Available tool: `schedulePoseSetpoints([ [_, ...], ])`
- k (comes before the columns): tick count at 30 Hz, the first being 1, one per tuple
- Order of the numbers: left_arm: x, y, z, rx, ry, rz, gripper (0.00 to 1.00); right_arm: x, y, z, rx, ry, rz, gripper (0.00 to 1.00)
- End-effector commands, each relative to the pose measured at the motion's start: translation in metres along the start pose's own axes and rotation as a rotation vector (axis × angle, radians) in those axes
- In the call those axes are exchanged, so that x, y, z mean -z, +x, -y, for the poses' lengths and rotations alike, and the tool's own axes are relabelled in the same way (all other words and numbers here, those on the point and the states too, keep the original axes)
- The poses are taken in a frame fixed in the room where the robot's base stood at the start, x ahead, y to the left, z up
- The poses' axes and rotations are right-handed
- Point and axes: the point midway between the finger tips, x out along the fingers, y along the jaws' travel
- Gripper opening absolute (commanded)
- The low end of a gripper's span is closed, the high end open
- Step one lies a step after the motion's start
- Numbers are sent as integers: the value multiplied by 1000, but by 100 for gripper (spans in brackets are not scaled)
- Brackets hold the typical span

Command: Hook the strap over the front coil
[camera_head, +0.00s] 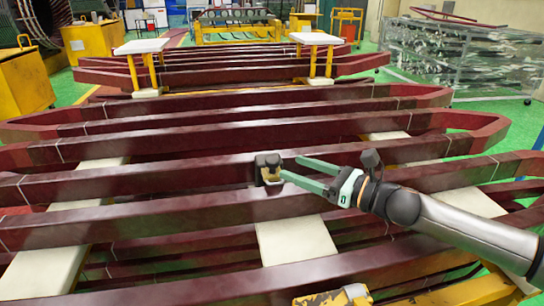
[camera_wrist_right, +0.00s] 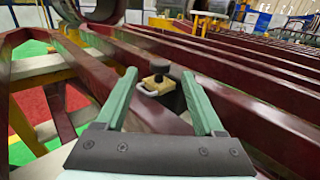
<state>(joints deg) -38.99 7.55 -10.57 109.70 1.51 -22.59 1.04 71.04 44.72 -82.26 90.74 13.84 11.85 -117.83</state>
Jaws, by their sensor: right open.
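Long dark red coils run across the head view; the front one (camera_head: 200,287) lies along the bottom. A small dark clamp-like piece with a tan block and a pale metal loop (camera_head: 268,168) sits at a coil bar near the middle; I cannot tell if it is the strap. It also shows in the right wrist view (camera_wrist_right: 157,84), between and beyond my fingertips. My right gripper (camera_head: 290,168) is open, with its green fingers reaching left to that piece. Whether they touch it is unclear. My left gripper is out of view.
White support pads (camera_head: 297,240) lie under the bars. Two white-topped yellow stands (camera_head: 141,46) rise behind. A yellow part (camera_head: 335,297) shows at the bottom edge. Yellow cabinets (camera_head: 22,82) stand at the left, and a wrapped stack (camera_head: 463,60) at the back right.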

Motion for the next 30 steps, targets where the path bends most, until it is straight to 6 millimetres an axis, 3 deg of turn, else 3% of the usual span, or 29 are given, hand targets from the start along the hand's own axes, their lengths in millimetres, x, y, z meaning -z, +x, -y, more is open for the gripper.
schedulePoseSetpoints([
  [6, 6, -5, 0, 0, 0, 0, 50, -2, 40, -1, -2, 0, 0, 70],
  [12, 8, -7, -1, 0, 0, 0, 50, -1, 63, 0, 0, 0, 0, 70],
  [25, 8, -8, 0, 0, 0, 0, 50, 0, 71, 0, 0, -1, 0, 70],
  [30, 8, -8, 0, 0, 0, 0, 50, 0, 71, 0, 0, 0, 0, 52],
])
